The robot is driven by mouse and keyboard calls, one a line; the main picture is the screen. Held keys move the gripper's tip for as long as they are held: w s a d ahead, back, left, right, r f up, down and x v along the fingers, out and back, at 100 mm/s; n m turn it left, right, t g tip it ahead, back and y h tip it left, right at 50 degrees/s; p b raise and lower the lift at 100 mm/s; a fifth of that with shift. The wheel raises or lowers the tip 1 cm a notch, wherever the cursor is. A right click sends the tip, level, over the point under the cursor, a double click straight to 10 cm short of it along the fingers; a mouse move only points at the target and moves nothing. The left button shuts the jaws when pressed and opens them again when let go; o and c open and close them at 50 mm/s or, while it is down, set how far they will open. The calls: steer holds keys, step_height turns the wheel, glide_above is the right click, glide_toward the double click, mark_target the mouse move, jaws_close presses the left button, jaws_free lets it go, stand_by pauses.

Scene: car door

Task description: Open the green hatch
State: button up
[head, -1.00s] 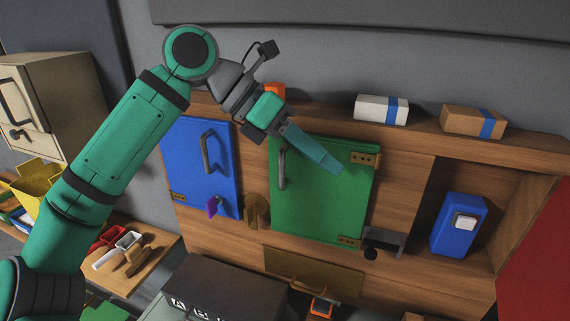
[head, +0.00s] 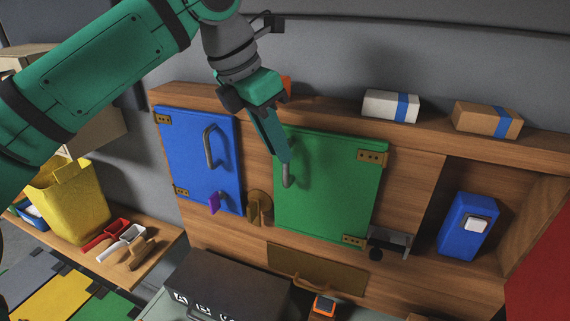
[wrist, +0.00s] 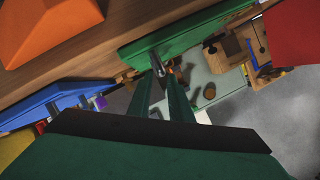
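The green hatch (head: 335,200) is in the wooden cabinet and looks shut, with brass hinges along its right edge. Its grey bar handle (head: 287,178) is upright near the left edge. My gripper (head: 284,158) points downward at the upper part of this handle and hides some of it. In the wrist view the hatch (wrist: 190,38) is seen edge-on from above. There the two fingers of my gripper (wrist: 162,86) are apart, with the handle (wrist: 157,64) in line with the gap between them. I cannot tell whether they touch it.
A blue hatch (head: 200,165) with its own handle is to the left, beside a brass knob (head: 259,207). White (head: 390,106) and brown (head: 487,119) boxes stand on the top shelf. A grey latch-like part (head: 390,242) is by the green hatch's lower right corner.

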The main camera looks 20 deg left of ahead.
mark_target(286, 180)
steer(key=x, duration=0.5)
steer(key=shift+w+d+f, duration=0.15)
steer(key=shift+f, duration=0.2)
jaws_close()
